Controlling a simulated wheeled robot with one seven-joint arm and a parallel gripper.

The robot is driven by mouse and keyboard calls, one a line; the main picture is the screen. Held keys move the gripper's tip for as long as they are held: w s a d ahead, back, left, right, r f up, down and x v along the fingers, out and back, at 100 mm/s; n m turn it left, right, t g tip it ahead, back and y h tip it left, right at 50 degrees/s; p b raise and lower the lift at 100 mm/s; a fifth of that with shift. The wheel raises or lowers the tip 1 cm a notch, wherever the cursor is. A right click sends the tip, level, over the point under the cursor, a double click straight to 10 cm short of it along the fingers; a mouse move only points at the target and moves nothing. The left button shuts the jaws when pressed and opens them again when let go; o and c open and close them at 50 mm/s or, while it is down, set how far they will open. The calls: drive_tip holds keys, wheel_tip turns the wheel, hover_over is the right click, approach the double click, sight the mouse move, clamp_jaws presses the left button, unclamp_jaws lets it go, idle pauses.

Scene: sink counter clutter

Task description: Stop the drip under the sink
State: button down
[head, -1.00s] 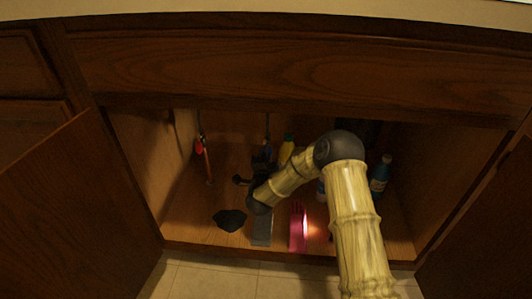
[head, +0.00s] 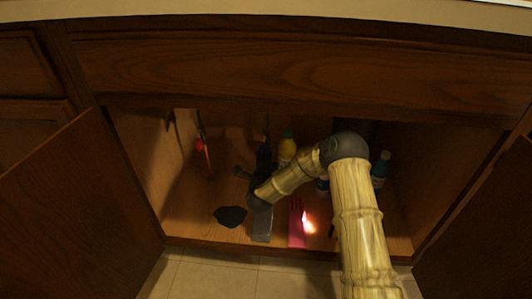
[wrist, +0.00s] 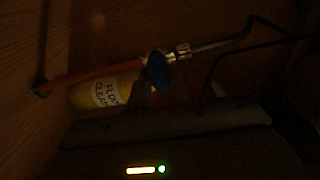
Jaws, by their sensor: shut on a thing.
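In the wrist view a blue valve handle (wrist: 158,72) sits on a line with a metal fitting (wrist: 182,51). An orange-red pipe (wrist: 85,76) runs left from it. My gripper (wrist: 155,90) is dim in the wrist view, its fingers shut at the blue handle. In the head view my gripper is deep in the cabinet, mostly hidden behind my wrist. A red handle (head: 199,145) shows on a pipe at the left wall. A dark patch (head: 230,217) lies on the cabinet floor; I cannot tell if it is water.
A yellow bottle (head: 287,150) labelled floor cleaner also shows in the wrist view (wrist: 107,92). A teal bottle (head: 380,168) stands right of my arm. Open doors (head: 70,205) flank the cabinet.

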drive_tip(key=c, duration=1.3)
unclamp_jaws()
drive_tip(key=shift+o, duration=0.2)
drive_tip(key=shift+s, duration=0.1)
drive_tip(key=s, duration=1.7)
drive_tip(key=shift+s+a+b, duration=0.15)
drive_tip(key=shift+a+b, duration=0.1)
drive_tip(key=shift+b, duration=0.15)
drive_tip(key=shift+f, duration=0.1)
